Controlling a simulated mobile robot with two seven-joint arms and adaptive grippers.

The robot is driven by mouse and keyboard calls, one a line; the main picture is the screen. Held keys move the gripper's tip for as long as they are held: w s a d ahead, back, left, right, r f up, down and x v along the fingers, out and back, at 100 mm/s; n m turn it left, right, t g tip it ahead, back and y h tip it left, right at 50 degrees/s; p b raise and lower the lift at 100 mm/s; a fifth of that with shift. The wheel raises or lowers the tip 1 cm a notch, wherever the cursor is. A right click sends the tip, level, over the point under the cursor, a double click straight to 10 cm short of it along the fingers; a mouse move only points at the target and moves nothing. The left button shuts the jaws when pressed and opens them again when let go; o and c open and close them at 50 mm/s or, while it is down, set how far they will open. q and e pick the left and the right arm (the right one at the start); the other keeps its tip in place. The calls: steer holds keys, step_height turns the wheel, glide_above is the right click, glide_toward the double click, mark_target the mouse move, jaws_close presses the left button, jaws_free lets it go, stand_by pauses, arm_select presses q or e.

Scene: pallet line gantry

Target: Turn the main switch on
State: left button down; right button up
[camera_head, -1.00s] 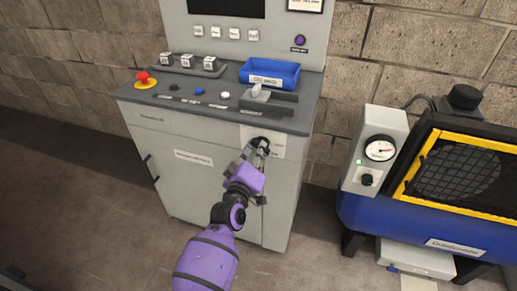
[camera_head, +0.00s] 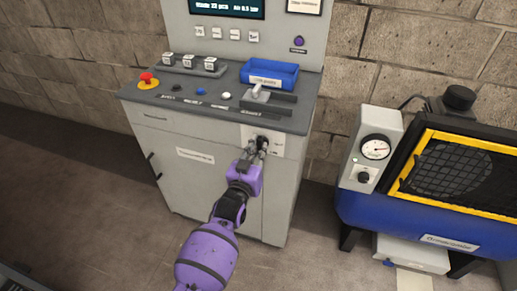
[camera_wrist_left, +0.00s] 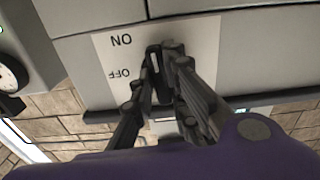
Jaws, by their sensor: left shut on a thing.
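The main switch (camera_wrist_left: 154,62) is a black handle with a white mark on a pale plate (camera_wrist_left: 204,38). In the left wrist view the plate's ON and OFF labels show upside down, left of the handle. The plate (camera_head: 279,141) is on the upper right front of the grey control cabinet in the head view. My left gripper (camera_head: 258,148) is at this plate, its fingers shut on the handle. The fingers (camera_wrist_left: 161,66) hide part of the handle. The screen (camera_head: 227,8) above is lit with text. My right gripper is not in view.
The cabinet top (camera_head: 150,100) juts out above the switch and carries a red emergency button (camera_head: 147,77), a blue tray (camera_head: 269,75) and a lever (camera_head: 257,91). The floor in front is open.

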arm_select(q)
steer(key=shift+m, duration=0.6)
steer(key=c, duration=1.7)
jaws_free()
steer(key=shift+s, duration=0.1)
steer(key=v, duration=1.2)
